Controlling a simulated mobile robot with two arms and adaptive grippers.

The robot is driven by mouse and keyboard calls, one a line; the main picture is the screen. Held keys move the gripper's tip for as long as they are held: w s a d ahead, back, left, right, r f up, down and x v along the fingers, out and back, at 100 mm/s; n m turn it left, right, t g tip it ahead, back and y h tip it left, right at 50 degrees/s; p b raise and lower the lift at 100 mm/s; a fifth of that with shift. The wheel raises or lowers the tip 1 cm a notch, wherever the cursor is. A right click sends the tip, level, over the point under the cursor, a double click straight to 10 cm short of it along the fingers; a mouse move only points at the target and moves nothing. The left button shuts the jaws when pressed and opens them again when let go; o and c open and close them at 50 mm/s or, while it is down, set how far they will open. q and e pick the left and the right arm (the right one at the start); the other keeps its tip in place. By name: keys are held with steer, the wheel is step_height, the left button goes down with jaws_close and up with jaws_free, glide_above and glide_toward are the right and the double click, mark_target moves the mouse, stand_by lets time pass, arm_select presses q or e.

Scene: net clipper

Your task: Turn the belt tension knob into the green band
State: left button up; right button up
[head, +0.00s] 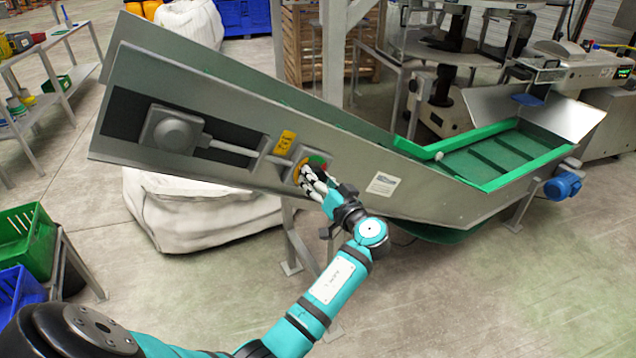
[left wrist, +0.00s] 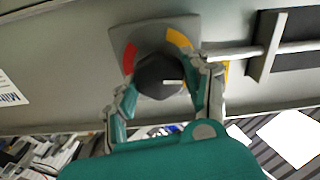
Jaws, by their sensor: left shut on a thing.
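The belt tension knob (left wrist: 160,72) is dark, with a white pointer mark that points right in the left wrist view. It sits on a grey square plate (left wrist: 122,38) on the conveyor's side. A red band (left wrist: 129,58) lies left of the knob and a yellow band (left wrist: 178,38) lies above right in that view. The green band (head: 317,159) shows at the plate's top in the head view; in the wrist view it is hidden. My left gripper (head: 310,178) is shut on the knob, one finger on either side (left wrist: 165,82). My right gripper is out of view.
The inclined conveyor (head: 430,190) crosses the view. A rod with a grey block (head: 172,131) and a yellow tag (head: 285,142) are left of the knob. A white sack (head: 190,212) lies beneath. A green crate (head: 25,238) stands left. The floor at right is clear.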

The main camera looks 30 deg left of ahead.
arm_select(q)
steer(key=shift+w+r+m+p, duration=0.1)
steer(key=shift+m+p, duration=1.35)
steer(key=shift+m, duration=2.65)
steer(key=shift+w+m+p, duration=0.1)
steer(key=shift+m+p, duration=1.3)
steer(key=shift+m, duration=2.7)
steer(key=shift+s, duration=0.1)
steer(key=o, duration=1.2)
steer(key=shift+f, duration=0.2)
steer(key=shift+c, duration=0.2)
steer(key=v, duration=1.2)
